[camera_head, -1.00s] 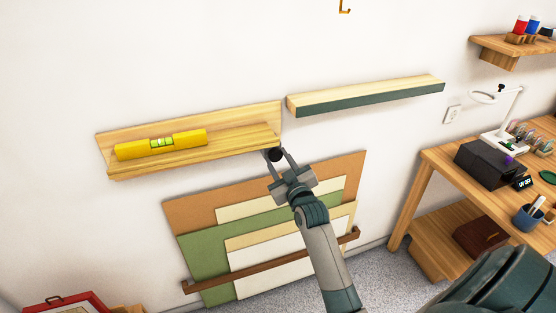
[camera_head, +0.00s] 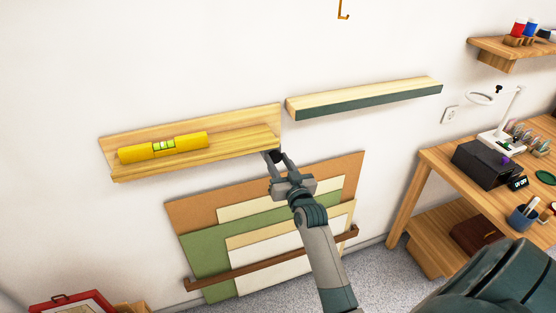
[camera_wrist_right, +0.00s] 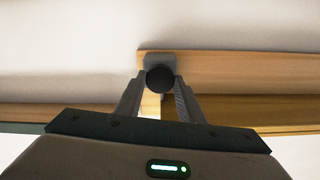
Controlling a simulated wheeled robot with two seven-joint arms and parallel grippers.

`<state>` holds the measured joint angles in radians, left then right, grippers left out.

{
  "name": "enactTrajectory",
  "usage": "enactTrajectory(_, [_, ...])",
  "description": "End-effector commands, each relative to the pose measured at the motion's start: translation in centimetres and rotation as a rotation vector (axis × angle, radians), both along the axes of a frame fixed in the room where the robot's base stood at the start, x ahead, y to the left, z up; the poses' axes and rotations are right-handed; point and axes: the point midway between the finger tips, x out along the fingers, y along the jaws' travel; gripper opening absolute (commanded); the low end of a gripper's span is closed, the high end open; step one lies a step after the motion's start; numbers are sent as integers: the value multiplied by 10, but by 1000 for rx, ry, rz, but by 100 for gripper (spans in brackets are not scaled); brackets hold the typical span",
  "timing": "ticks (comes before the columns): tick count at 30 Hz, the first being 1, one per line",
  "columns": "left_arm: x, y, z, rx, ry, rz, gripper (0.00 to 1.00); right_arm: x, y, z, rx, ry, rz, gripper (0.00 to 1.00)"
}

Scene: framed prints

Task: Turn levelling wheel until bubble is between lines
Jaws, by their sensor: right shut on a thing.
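The dark round levelling wheel (camera_head: 276,155) sits under the right end of the wooden ledge (camera_head: 235,142). My right gripper (camera_head: 276,160) is shut on the wheel; in the right wrist view the black wheel (camera_wrist_right: 160,79) lies between the two fingers (camera_wrist_right: 160,92). A yellow spirit level (camera_head: 190,142) lies on the ledge, toward its left. Its green vial (camera_head: 163,145) shows dark lines, but the bubble's exact place between them is too small to tell. My left gripper is not in view.
A second shelf with a dark green front (camera_head: 370,100) hangs to the right. Boards and prints (camera_head: 195,245) lean on the wall below, behind a brown rail (camera_head: 220,275). A workbench (camera_head: 435,165) with a lamp and black box stands at right.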

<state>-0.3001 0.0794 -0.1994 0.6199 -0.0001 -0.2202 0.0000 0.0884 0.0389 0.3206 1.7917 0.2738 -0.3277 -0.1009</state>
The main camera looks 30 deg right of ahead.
Motion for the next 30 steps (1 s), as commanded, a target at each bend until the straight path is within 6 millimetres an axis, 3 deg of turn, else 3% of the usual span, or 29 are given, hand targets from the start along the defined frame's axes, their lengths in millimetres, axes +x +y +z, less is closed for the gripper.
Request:
enactTrajectory(14, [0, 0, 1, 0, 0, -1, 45, 0, 0, 0, 24, -6, 0, 12])
enactTrajectory(15, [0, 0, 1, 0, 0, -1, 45, 0, 0, 0, 24, -6, 0, 44])
enactTrajectory(16, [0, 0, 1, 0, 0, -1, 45, 0, 0, 0, 24, -6, 0, 51])
enactTrajectory(30, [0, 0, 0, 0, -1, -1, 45, -4, 1, -1, 23, -6, 0, 53])
